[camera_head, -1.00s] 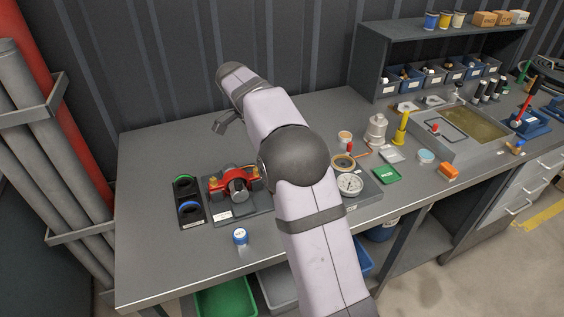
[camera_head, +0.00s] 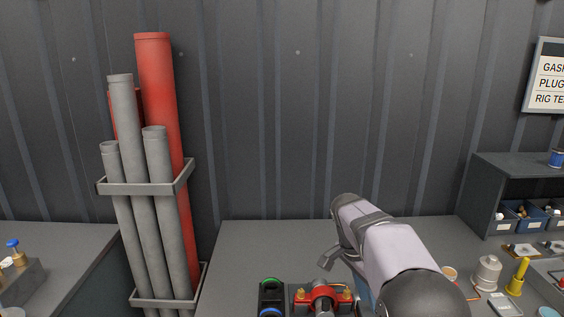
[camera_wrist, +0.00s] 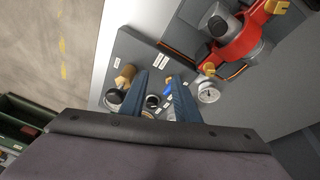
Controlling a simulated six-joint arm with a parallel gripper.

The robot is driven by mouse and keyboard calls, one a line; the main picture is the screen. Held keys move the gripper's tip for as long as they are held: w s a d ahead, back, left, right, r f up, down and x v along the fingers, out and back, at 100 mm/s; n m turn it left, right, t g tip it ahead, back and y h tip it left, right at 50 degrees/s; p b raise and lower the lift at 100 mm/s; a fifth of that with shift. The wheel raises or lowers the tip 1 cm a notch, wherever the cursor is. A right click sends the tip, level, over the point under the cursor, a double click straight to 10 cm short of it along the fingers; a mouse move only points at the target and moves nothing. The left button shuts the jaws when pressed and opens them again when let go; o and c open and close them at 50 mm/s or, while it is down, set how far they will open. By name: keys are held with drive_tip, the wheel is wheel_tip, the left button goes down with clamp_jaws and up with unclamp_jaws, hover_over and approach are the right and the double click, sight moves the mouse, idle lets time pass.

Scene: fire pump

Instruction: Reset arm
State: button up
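My arm (camera_head: 400,245) extends over the workbench in the head view, with its elbow at the bottom right. The fingers point down over a dark grey board (camera_wrist: 135,50) holding small parts. The red pump (camera_wrist: 232,45) with a grey cylinder is at the upper right there. The pump's top (camera_head: 322,296) also shows at the head view's bottom edge. In the head view, the fingers cannot be made out clearly.
A rack (camera_head: 137,188) of grey and red pipes stands left of the bench (camera_head: 265,240). A ring holder (camera_head: 272,297) lies beside the pump. A shelf with bins (camera_head: 488,195) and a yellow part (camera_head: 518,278) are at right. A white gauge (camera_wrist: 208,93) is near the fingers.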

drive_tip(key=s+a+f+n+y+p, duration=0.1)
drive_tip(key=s+a+f+n, duration=0.15)
drive_tip(key=s+n, duration=0.4)
drive_tip(key=s+a+f+n+y+p, duration=0.1)
drive_tip(key=s+a+f+n, duration=0.15)
drive_tip(key=s, duration=0.75)
drive_tip(key=s+a+f+n+y, duration=0.1)
drive_tip(key=s+a+f+n, duration=0.15)
drive_tip(key=s+n, duration=0.4)
wheel_tip(320, 180, down, 8)
drive_tip(key=s+m+b, duration=0.1)
drive_tip(key=b, duration=0.5)
drive_tip(key=shift+s+d+r, duration=0.25)
drive_tip(key=shift+m, duration=0.25)
